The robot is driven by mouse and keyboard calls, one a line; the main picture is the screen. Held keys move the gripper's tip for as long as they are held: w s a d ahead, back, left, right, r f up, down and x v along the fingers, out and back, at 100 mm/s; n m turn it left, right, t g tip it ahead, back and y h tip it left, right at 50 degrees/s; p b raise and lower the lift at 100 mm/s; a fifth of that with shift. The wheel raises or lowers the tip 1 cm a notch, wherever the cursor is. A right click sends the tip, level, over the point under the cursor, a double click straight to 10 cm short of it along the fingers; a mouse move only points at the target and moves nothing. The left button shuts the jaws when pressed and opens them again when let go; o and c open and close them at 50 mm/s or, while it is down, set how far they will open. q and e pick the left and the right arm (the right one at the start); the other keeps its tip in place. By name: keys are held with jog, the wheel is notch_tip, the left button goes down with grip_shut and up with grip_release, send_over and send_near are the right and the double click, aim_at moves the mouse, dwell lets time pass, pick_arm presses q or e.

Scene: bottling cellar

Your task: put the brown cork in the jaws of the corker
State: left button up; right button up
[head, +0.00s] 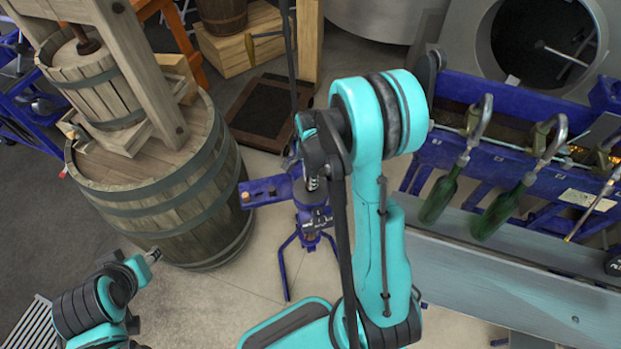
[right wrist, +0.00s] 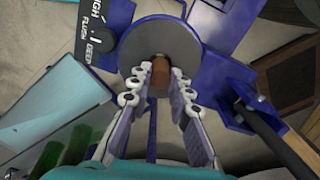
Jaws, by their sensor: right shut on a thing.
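The brown cork (right wrist: 161,72) is upright between the fingertips of my right gripper (right wrist: 154,90), which is shut on it. In the right wrist view the cork is over the dark opening in the middle of a grey round plate on the blue corker (right wrist: 118,15). I cannot tell how deep the cork sits in the opening. In the head view the corker (head: 285,188) stands on thin blue legs, and my right arm hides much of it and the cork. My left gripper (head: 152,256) is at lower left, away from the corker, and its fingers are unclear.
A large barrel (head: 190,205) with a wooden press (head: 150,65) on it stands left of the corker. At right, green bottles (head: 441,196) hang at a blue filler above a grey bench (head: 500,278). Floor is free in front of the barrel.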

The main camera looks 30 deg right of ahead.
jog(key=shift+f+b, duration=0.85)
jog(key=shift+f, duration=0.15)
jog(key=o, duration=0.8)
jog(key=shift+c, duration=0.2)
notch_tip(320, 180, up, 12)
jog(key=shift+r, duration=0.1)
